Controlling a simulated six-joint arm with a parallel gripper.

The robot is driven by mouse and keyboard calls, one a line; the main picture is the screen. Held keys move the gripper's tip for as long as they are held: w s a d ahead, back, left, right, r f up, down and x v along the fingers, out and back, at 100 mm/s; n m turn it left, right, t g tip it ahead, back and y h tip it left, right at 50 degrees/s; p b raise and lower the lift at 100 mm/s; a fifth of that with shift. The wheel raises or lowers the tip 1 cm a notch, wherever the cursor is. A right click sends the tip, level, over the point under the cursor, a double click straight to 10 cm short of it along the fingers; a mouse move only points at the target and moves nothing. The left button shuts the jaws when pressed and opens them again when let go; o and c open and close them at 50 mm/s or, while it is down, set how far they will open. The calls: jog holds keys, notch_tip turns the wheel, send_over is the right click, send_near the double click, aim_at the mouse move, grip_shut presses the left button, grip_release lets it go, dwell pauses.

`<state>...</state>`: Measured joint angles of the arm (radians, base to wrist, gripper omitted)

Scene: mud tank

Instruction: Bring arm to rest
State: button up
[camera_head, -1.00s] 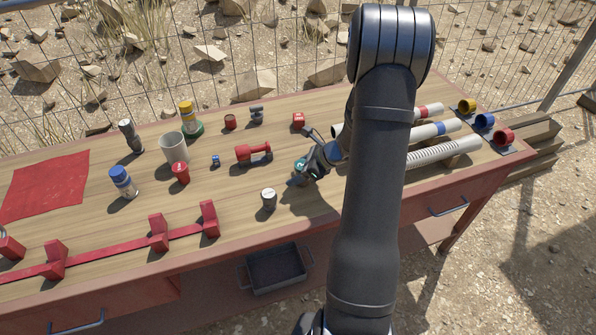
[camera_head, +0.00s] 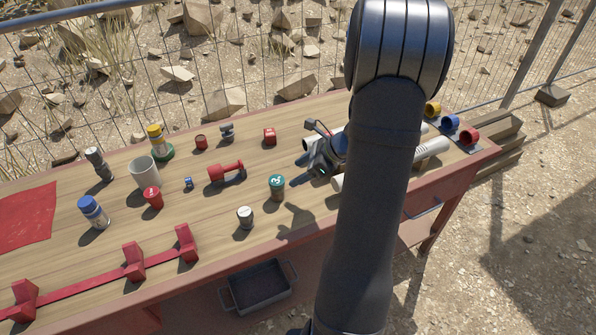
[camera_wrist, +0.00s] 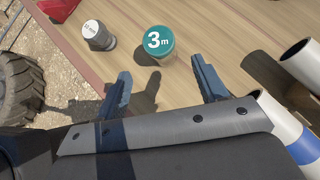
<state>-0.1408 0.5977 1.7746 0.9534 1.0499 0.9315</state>
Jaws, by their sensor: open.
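My gripper (camera_head: 309,169) is above the wooden tabletop, right of centre, partly hidden behind my own arm in the head view. In the wrist view its two fingers (camera_wrist: 165,86) are spread apart with nothing between them. A jar with a teal lid marked "3 m" (camera_head: 277,187) stands upright on the table, just left of and nearer than my gripper. In the wrist view the jar (camera_wrist: 159,42) is beyond the fingertips, apart from them.
White pipes (camera_head: 430,149) lie to the right, close to my gripper, partly hidden. A red dumbbell-shaped part (camera_head: 227,172), a white cup (camera_head: 144,172) and several small containers stand left. A red rail (camera_head: 158,257) runs along the front left. Yellow, blue and red rings (camera_head: 468,136) stand far right.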

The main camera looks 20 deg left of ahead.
aim_at(271, 179)
jog(key=shift+a+f, duration=0.1)
jog(key=x, duration=1.1)
jog(key=shift+a+f, duration=0.2)
jog(key=shift+a, duration=0.2)
jog(key=shift+d+r, duration=0.1)
jog(key=shift+r, duration=1.65)
